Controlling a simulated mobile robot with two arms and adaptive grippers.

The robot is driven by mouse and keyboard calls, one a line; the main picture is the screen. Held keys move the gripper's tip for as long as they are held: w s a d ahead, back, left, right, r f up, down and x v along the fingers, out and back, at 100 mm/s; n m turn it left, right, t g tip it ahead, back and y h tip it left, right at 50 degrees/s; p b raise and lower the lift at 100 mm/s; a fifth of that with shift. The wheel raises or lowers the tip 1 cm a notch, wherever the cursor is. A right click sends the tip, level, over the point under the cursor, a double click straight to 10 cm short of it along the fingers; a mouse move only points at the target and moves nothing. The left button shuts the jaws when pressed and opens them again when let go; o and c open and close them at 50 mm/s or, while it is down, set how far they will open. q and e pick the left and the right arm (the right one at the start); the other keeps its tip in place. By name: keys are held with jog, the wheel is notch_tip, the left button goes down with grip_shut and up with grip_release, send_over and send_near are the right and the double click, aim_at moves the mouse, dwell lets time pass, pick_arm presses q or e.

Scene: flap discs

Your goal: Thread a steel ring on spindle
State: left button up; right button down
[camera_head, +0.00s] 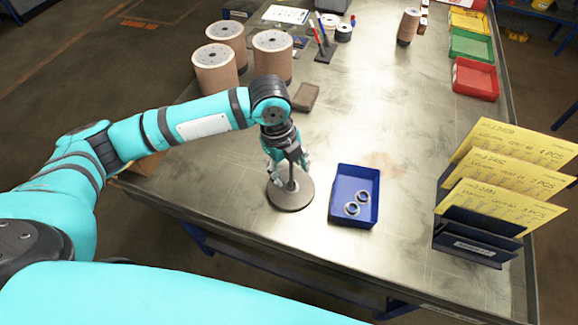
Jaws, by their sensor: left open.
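The spindle (291,185) is a short upright post on a round grey-brown base (290,199), near the front of the steel table. My left gripper (287,172) points down over it and is open, with its fingers around the top of the post. The gripper partly hides the post, and I cannot tell whether a ring is on it. A blue tray (334,214) stands just right of the base. Two steel rings, one nearer (352,209) and one farther (363,197), lie in it, apart from the gripper. My right gripper is out of view.
A rack with yellow cards (500,190) stands at the right. Several large brown disc stacks (214,72) stand behind my left arm. Red (475,80), green (470,45) and yellow bins line the far right edge. The middle of the table (380,110) is mostly clear.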

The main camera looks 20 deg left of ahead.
pick_arm(q)
jog(key=shift+r, duration=0.25)
notch_tip(320, 180, up, 11)
jog(key=a, duration=0.1)
jog(key=shift+s+a+r, duration=0.2)
jog(key=shift+s+a, duration=0.15)
jog(key=shift+r+p, duration=0.25)
jog(key=shift+p, duration=0.55)
dwell(1.3)
